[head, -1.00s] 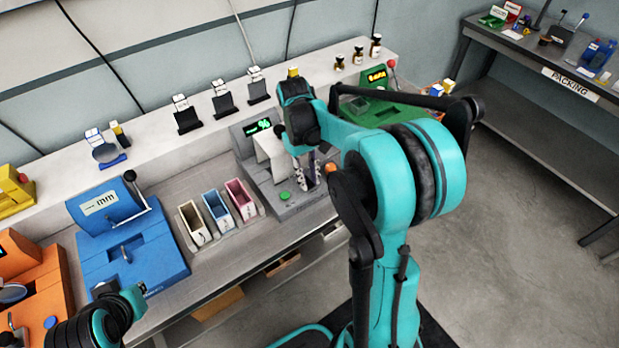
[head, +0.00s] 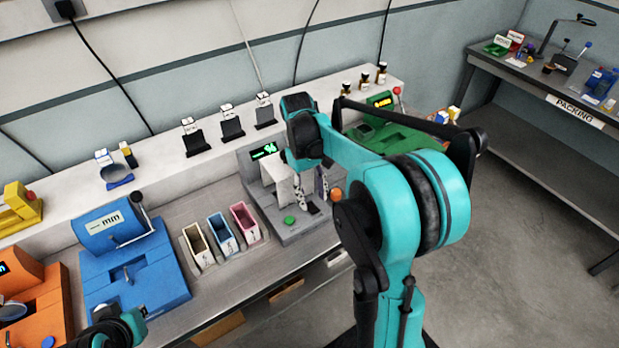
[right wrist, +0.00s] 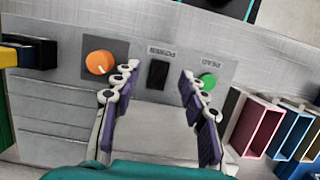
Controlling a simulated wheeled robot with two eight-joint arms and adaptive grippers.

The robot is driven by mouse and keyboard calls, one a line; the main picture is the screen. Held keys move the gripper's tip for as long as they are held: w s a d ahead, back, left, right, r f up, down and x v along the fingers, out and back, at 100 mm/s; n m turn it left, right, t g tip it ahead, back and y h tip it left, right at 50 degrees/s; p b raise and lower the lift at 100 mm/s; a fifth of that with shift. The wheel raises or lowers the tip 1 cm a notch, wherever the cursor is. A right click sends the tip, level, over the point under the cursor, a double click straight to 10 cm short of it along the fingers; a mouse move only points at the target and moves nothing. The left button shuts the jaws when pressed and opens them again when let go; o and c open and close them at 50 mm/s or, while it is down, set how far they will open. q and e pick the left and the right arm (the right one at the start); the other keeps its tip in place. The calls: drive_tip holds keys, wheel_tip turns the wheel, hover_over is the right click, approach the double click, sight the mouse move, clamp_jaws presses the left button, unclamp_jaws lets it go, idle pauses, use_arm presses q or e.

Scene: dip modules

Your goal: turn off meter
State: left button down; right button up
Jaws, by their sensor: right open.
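The meter is a grey machine (head: 290,229) with a lit green display (head: 264,151), on the bench near the middle of the head view. In the right wrist view its panel shows a black switch (right wrist: 158,74) labelled POWER, an orange knob (right wrist: 99,63) to the left, and a green button (right wrist: 208,81) labelled READ to the right. My right gripper (head: 313,192) is over the panel, pointing down. In the right wrist view its fingers (right wrist: 157,85) are apart and empty, with the switch between their tips. I cannot tell whether they touch the panel.
Three small bins (head: 221,238) stand left of the meter, with a blue machine (head: 133,270) beyond them. A green machine (head: 385,131) is to the right. Small black stands (head: 231,128) and bottles line the shelf behind. A packing table (head: 540,75) is at far right.

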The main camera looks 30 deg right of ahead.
drive_tip(key=v, duration=0.9)
drive_tip(key=shift+r, duration=0.25)
drive_tip(key=s+a+f+t, duration=0.3)
drive_tip(key=s+a+t, duration=0.2)
drive_tip(key=s, duration=0.2)
drive_tip(key=s+a+f+t, duration=0.3)
drive_tip(key=s+a+t, duration=0.2)
drive_tip(key=s, duration=0.2)
drive_tip(key=shift+a+f+m, duration=0.2)
drive_tip(key=shift+f+m, duration=0.2)
